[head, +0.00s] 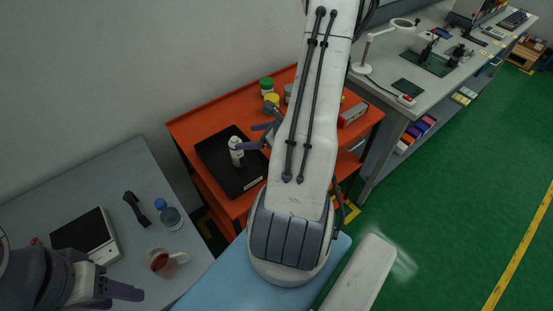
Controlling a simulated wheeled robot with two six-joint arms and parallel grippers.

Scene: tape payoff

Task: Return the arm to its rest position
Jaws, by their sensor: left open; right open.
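My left gripper (121,292) is at the lower left, above the grey table (150,160). It is open, with nothing seen between its fingers. My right gripper (250,136) is partly hidden behind the large white arm link that crosses the middle of the view. It is open, with its fingers pointing left over the black tray (215,170). A small white bottle (237,152) stands upright on this tray, close to the fingertips. I cannot tell whether they touch it.
The tray lies on an orange cart (185,125) with yellow (271,101) and green-lidded (266,84) containers and a red-grey box (352,114). The grey table holds a scale-like device (88,238), a dark handheld tool (136,208), a blue bottle (168,214) and a mug (163,263). Green floor is clear at right.

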